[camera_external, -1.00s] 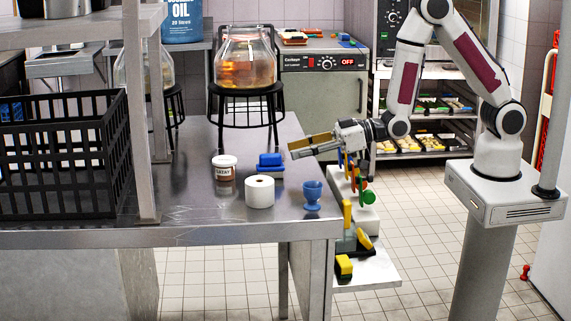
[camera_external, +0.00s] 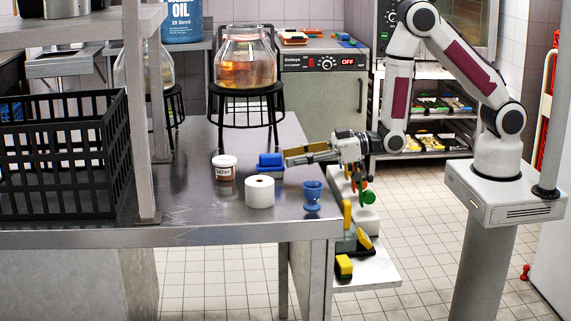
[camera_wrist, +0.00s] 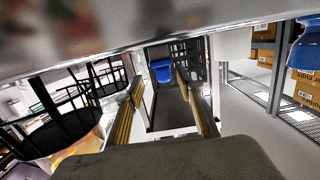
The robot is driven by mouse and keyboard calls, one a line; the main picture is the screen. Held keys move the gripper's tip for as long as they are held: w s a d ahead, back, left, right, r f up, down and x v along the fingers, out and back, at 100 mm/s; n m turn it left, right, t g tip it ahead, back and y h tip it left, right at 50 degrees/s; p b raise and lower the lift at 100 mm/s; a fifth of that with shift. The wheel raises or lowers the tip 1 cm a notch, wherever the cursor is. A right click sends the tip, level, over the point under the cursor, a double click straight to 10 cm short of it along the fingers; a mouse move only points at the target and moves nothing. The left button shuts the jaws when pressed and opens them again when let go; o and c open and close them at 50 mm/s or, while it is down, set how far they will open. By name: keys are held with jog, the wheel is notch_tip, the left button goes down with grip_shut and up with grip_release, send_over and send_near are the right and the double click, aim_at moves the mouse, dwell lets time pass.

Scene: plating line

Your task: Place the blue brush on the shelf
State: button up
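The blue brush (camera_external: 270,160) lies on the steel table (camera_external: 180,222), behind the white roll. My gripper (camera_external: 288,156) is low over the table, pointing left, with its fingertips just right of the brush. In the wrist view the two fingers stand apart and a blue thing (camera_wrist: 161,70), likely the brush, shows beyond and between their tips. My gripper is open and does not appear to hold anything. An upper shelf (camera_external: 90,28) is at the left; a low white shelf (camera_external: 375,272) is at the table's right end. I cannot tell which one is meant.
A white roll (camera_external: 259,191), a blue cup (camera_external: 312,195) and a labelled jar (camera_external: 224,167) stand near the brush. A glass jar (camera_external: 246,58) sits on a black stand (camera_external: 247,90) behind. A black crate (camera_external: 62,155) and a post (camera_external: 142,110) are at the left.

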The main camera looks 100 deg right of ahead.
aim_at(270, 165)
jog(key=shift+w+f, duration=0.1)
jog(key=shift+w, duration=0.65)
jog(key=shift+w, duration=0.1)
jog(key=shift+w+a, duration=0.25)
jog(key=shift+w, duration=0.95)
jog(key=shift+w+f, duration=0.15)
jog(key=shift+w, duration=1.15)
grip_shut()
jog(key=shift+r, duration=5)
